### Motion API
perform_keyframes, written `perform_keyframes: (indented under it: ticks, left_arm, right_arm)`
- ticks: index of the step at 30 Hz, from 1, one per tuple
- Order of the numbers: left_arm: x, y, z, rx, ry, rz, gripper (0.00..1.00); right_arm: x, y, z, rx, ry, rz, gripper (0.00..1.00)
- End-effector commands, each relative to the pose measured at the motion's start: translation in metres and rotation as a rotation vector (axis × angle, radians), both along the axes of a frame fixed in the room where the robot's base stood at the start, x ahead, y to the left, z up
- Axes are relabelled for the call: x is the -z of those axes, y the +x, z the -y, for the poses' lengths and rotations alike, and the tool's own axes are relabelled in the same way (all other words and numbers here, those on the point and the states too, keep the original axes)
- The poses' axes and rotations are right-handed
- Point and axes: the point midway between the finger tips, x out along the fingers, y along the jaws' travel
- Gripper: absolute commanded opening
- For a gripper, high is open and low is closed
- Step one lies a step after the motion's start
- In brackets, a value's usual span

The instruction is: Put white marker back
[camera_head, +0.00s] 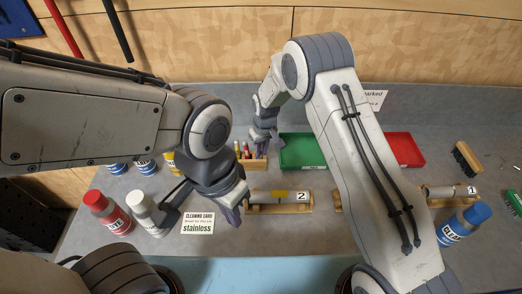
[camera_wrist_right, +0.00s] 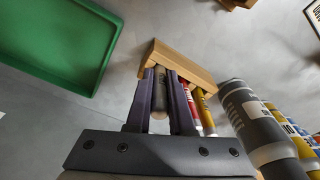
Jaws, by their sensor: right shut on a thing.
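My right gripper (camera_wrist_right: 161,82) is shut on a pale grey-white marker (camera_wrist_right: 159,98) in the right wrist view. The marker's far end is at the wooden marker holder (camera_wrist_right: 182,62); I cannot tell whether it is seated in a slot. A red marker (camera_wrist_right: 207,122) and a yellow marker (camera_wrist_right: 201,101) stand in the holder beside it.
A green tray (camera_head: 303,166) lies right of the holder, a red tray (camera_head: 404,149) beyond it. A red-capped bottle (camera_head: 108,212), a white-capped bottle (camera_head: 147,212) and a cleaning card (camera_head: 198,223) are at left. A wooden stand marked 2 (camera_head: 270,209) is in front.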

Motion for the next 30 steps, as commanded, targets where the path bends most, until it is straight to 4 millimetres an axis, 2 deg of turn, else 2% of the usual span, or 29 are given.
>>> perform_keyframes:
  ticks: [6,7,9,18,22,26,30]
  left_arm:
    - [0.0,0.0,0.0,0.0,0.0,0.0,0.0]
    - [0.0,0.0,0.0,0.0,0.0,0.0,0.0]
    - [0.0,0.0,0.0,0.0,0.0,0.0,0.0]
    - [0.0,0.0,0.0,0.0,0.0,0.0,0.0]
    - [0.005,0.0,0.0,-0.001,0.0,0.0,0.0]
    - [0.015,0.0,0.0,-0.002,0.0,0.0,0.0]
    - [0.027,0.0,0.0,-0.004,0.0,0.0,0.0]
  right_arm:
    - [0.001,-0.001,0.0,0.0,0.0,-0.003,0.0]
    - [0.001,-0.001,0.0,0.0,0.0,-0.003,0.32]
    - [0.001,-0.001,0.0,0.0,0.0,-0.003,0.55]
    - [0.0,-0.001,0.0,0.0,-0.001,-0.002,0.55]
    - [-0.007,-0.001,0.0,0.0,0.0,0.0,0.55]
    - [-0.026,-0.003,0.002,0.0,0.001,0.003,0.55]
    - [-0.054,-0.006,0.003,0.0,0.0,0.003,0.55]
